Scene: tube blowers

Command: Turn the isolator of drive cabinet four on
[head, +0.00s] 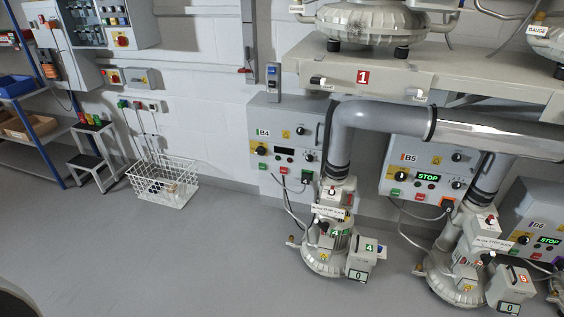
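The drive cabinet marked B4 (263,120) is a pale grey box on the back wall, left of the thick vertical pipe. On its left side is a black rotary knob on a yellow plate (260,150), which looks like the isolator; its position is too small to read. The cabinet's small display (284,153) is dark. Another black knob (301,131) sits at the upper right, beside a yellow warning label (285,134). Green and red buttons are along the lower edge. Neither of my grippers is in view.
Cabinet B5 (392,150) and cabinet B6 (515,205) stand to the right, with green lit displays. Blower four (322,260) stands on the floor in front of B4's right side. A white wire basket (160,190) stands left. The grey floor (170,260) is clear.

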